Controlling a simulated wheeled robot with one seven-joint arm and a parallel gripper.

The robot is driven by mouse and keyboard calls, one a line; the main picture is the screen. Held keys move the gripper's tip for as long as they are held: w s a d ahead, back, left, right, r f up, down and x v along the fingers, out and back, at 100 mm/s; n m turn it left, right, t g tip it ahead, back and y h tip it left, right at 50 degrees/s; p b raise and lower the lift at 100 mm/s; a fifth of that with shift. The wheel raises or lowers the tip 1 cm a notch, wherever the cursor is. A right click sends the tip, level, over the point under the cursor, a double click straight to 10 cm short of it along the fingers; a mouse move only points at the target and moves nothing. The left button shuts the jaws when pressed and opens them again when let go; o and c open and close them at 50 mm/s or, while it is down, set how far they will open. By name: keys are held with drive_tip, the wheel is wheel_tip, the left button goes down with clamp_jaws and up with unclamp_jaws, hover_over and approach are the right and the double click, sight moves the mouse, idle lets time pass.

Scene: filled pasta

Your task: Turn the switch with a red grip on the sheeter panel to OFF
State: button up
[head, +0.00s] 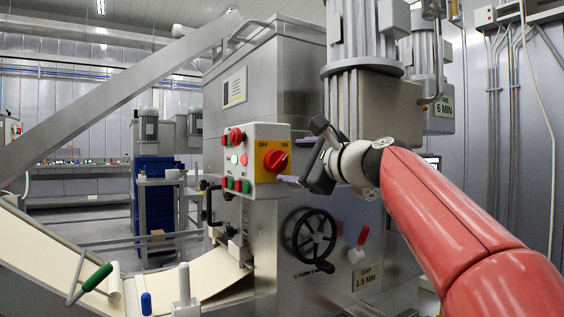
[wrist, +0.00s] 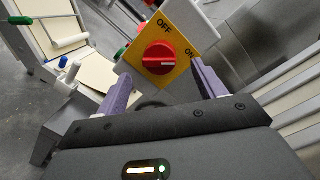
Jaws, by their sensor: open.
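The switch with a red grip (head: 276,160) sits on a yellow plate marked OFF and ON, on the right face of the sheeter panel (head: 238,140). The red grip also shows in the wrist view (wrist: 158,58), with its pale line toward the ON side. My gripper (head: 297,161) is open and empty in front of that face. In the wrist view my gripper's purple fingers (wrist: 161,72) stand on either side of the grip, apart from it in the picture. Their exact distance from the plate is hard to tell.
Several red and green buttons (head: 236,159) are on the panel's left face. A black handwheel (head: 314,240) and a small red-handled lever (head: 362,237) are below my gripper. Motor housings (head: 374,105) stand behind my arm. A dough belt (head: 60,265) runs at lower left.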

sight(282, 161)
drive_tip(key=x, duration=0.5)
drive_tip(key=shift+p, duration=0.4)
drive_tip(key=c, duration=1)
drive_tip(key=shift+o, duration=0.2)
